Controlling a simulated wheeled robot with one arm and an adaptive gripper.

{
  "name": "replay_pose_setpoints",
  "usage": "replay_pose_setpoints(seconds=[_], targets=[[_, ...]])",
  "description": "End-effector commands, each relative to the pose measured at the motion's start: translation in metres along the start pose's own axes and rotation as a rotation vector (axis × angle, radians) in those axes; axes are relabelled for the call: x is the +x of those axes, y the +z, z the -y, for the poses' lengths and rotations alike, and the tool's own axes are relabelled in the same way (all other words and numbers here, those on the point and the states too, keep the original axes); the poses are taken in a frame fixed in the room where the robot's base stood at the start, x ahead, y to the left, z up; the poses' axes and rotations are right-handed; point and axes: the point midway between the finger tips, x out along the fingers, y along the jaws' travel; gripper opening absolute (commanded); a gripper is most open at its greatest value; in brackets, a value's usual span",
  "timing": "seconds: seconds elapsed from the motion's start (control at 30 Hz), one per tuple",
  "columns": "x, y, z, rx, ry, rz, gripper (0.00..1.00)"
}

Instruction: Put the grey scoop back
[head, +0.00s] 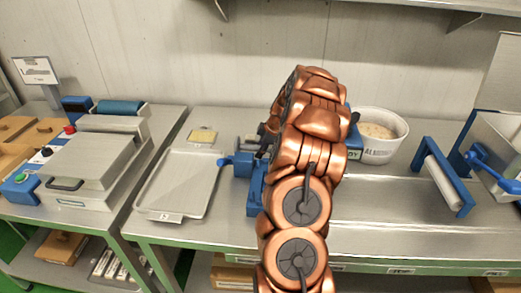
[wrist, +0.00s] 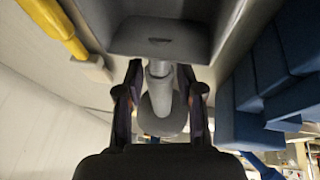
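In the wrist view, the grey scoop (wrist: 159,92) lies between the two fingers of my gripper (wrist: 160,75). Its round handle points back towards my palm, and a wide grey pan-like part (wrist: 160,36) shows beyond the fingertips. The fingers stand close on both sides of the handle and appear shut on it, though the contact itself is dark and hard to see. In the head view, my copper-coloured arm hides both the gripper and the scoop.
A metal tray (head: 180,185) lies left of my arm, beside blue equipment (head: 254,195). A white tub (head: 382,150) stands behind it on the right. A blue-framed roller (head: 442,180) is further right. The bench front (head: 390,225) is clear. Blue blocks (wrist: 265,80) and a yellow bar (wrist: 55,28) flank the gripper.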

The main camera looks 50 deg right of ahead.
Motion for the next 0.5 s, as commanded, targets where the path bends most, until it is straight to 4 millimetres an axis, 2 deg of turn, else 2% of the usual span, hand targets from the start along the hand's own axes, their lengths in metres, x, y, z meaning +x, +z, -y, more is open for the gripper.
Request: replay_pose_setpoints(seconds=[0.07,0.5], targets=[[-0.0002,-0.0001,0.0,0.0,0.0,0.0,0.49],[-0.0041,-0.0013,-0.0006,0.0,0.0,-0.001,0.49]])
